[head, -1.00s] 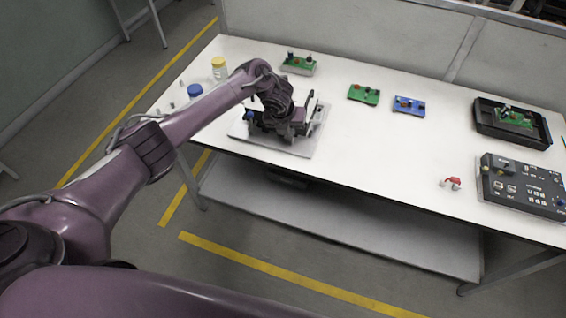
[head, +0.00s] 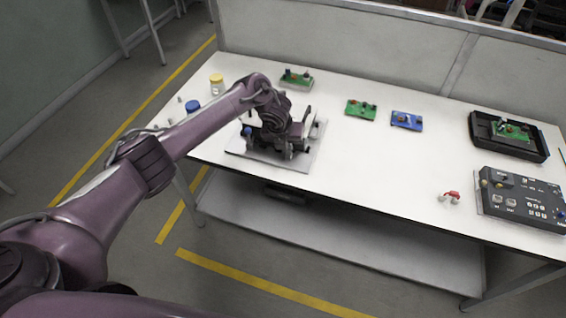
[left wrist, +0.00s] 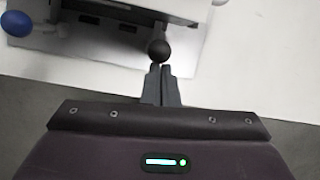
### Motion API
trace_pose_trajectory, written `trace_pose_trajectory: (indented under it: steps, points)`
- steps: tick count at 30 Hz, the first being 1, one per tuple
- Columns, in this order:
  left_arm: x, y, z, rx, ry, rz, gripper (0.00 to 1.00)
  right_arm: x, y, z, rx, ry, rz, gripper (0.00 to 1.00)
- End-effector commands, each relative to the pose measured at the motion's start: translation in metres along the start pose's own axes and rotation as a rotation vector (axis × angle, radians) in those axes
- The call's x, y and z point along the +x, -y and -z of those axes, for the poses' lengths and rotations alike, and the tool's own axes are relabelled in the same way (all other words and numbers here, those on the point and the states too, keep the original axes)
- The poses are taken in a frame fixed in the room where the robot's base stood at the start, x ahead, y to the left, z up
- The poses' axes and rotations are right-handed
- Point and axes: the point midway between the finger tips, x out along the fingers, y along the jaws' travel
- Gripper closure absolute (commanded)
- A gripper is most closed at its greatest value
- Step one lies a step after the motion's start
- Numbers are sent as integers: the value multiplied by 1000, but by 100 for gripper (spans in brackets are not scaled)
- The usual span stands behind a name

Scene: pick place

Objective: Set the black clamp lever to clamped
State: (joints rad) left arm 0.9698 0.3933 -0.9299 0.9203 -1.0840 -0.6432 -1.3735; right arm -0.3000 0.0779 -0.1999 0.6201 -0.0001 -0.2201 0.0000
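The clamp fixture stands on a grey base plate (head: 243,151) at the left of the table; the plate also shows in the left wrist view (left wrist: 110,52). The black clamp lever's round knob (left wrist: 159,50) is right at the tips of my left gripper (left wrist: 161,70). The fingers are together, with only a thin line between them, and the knob seems just beyond or against the tips, not between them. A blue knob (left wrist: 17,23) is at the left; it also shows in the head view (head: 246,131). In the head view my left gripper (head: 290,142) hides most of the fixture. My right gripper is not seen.
A yellow-capped jar (head: 216,85) and a blue-capped one (head: 193,106) stand left of the fixture. Circuit boards (head: 361,110) lie behind and to the right. A black tray (head: 480,132) and a dark control box (head: 520,200) are at the right. The table's middle is clear.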

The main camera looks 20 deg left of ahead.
Motion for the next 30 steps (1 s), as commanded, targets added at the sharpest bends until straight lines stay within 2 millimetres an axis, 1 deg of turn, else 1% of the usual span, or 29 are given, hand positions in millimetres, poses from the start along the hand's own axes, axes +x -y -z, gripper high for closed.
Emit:
trace_pose_trajectory:
  steps: [1,5,12,15,19,30]
  points:
    - [-18,3,-18,-15,36,9,100,-7,0,1,0,0,0,66]
    - [-35,3,-24,-14,35,7,100,-22,0,2,0,0,0,66]
    - [-74,2,-32,-12,23,2,100,-56,-1,5,0,0,0,66]
    - [-88,2,-34,-11,18,1,100,-68,-1,6,0,0,0,66]
    - [-96,2,-36,-11,13,0,100,-74,-1,7,0,0,0,66]
    - [-94,1,-34,-10,9,-1,100,-72,-2,6,-1,0,-2,66]
